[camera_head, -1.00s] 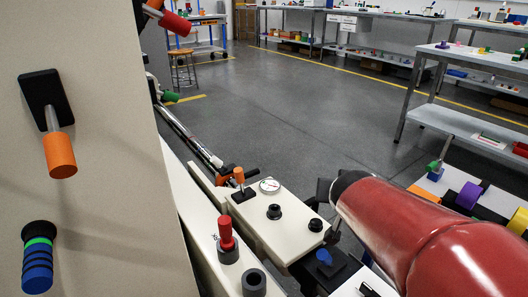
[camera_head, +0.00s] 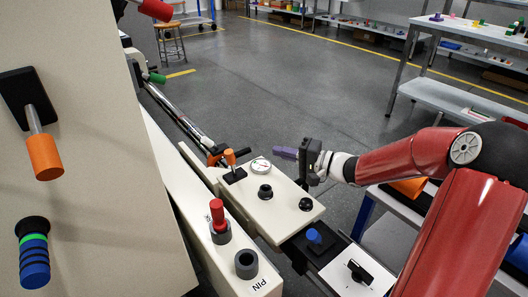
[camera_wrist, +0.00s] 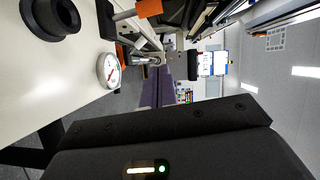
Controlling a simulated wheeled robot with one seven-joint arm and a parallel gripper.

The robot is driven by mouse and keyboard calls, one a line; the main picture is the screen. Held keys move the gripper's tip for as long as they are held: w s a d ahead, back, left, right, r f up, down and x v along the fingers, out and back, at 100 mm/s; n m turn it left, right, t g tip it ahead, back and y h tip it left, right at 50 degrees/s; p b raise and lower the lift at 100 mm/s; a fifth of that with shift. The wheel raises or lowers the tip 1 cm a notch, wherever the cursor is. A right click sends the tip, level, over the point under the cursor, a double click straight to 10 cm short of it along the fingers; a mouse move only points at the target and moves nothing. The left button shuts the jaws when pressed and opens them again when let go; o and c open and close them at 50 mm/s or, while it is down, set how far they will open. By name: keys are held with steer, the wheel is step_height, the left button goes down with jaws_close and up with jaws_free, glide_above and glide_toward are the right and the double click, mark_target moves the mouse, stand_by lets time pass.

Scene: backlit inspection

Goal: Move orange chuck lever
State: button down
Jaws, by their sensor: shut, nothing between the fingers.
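A small orange lever (camera_head: 230,157) stands on a black base on the cream machine top, beside a round dial. It also shows at the top of the wrist view, where its orange grip (camera_wrist: 148,8) sits on a metal shaft. A larger orange-handled lever (camera_head: 43,157) hangs from a black mount on the panel at left. I cannot tell which is the chuck lever. My gripper (camera_head: 280,153) is shut and empty, its purple fingers to the right of the small lever and apart from it. The fingers (camera_wrist: 165,88) also show in the wrist view.
A red-handled pin (camera_head: 218,215) and a grey socket (camera_head: 246,264) are nearer. A blue knob (camera_head: 314,236) is right of the machine. Open floor (camera_head: 310,90) lies behind.

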mark_target(232, 157)
steer(key=b+x, duration=0.1)
steer(key=x, duration=0.3)
steer(key=b+x, duration=0.1)
steer(key=x, duration=0.3)
steer(key=shift+w+a+f, duration=0.15)
steer(key=shift+a+f, duration=0.05)
steer(key=shift+a, duration=0.1)
steer(key=shift+s+a+f+b, duration=0.15)
steer(key=shift+s+a+b, duration=0.4)
steer(key=shift+s+a, duration=0.8)
steer(key=shift+a, duration=0.15)
steer(key=shift+s+a+n+h+p, duration=0.55)
steer(key=shift+a+n+p, duration=0.3)
steer(key=shift+p, duration=0.5)
steer(key=shift+s+a+n+h+p, duration=0.45)
steer(key=shift+a+n+h+p, duration=0.15)
steer(key=shift+n+p, duration=0.6)
steer(key=shift+a, duration=0.1)
